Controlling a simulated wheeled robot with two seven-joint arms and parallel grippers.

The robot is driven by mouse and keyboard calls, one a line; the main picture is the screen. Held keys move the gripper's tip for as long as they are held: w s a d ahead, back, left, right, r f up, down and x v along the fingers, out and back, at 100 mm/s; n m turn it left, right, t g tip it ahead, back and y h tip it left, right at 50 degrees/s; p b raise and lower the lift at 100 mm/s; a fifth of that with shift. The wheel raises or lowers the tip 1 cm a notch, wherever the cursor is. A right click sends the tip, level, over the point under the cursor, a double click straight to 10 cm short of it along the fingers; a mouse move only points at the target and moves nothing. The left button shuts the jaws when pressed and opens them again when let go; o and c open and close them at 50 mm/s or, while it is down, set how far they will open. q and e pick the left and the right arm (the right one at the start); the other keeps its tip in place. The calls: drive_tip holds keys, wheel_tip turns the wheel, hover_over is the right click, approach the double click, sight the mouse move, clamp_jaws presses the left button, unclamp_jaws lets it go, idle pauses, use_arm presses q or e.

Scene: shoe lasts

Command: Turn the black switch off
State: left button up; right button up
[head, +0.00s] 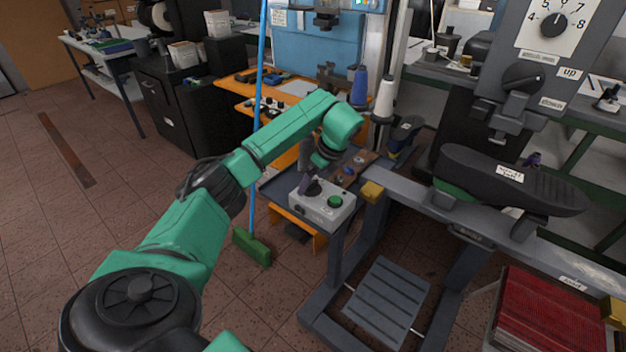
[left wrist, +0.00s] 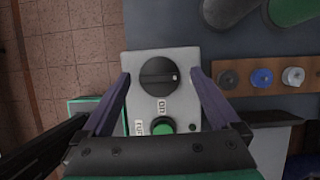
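The black switch (left wrist: 158,76) is a round knob with a raised grip bar and a small white mark on its right side in the left wrist view. It sits on a light grey control box (left wrist: 180,58) beside a green button (left wrist: 162,126). In the head view the box (head: 322,212) stands at the bench corner, and my gripper partly hides the knob. My left gripper (head: 307,186) points down over the knob. Its two fingers are apart, one on each side of the knob (left wrist: 159,80), with nothing visibly held. Contact cannot be told.
A wooden strip with pegs (left wrist: 262,78) lies right of the box. A yellow block (head: 372,191) and a black shoe last (head: 510,180) are further right. A blue pole with a green broom head (head: 252,247) stands left of the bench. Floor at left is clear.

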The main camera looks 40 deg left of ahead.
use_arm(q)
drive_tip(key=b+v, duration=0.1)
drive_tip(key=v, duration=0.4)
drive_tip(key=shift+w+d+r, duration=0.1)
drive_tip(key=shift+r, duration=0.2)
drive_tip(key=p+v, duration=0.4)
drive_tip(key=v, duration=0.5)
drive_tip(key=shift+f, duration=0.1)
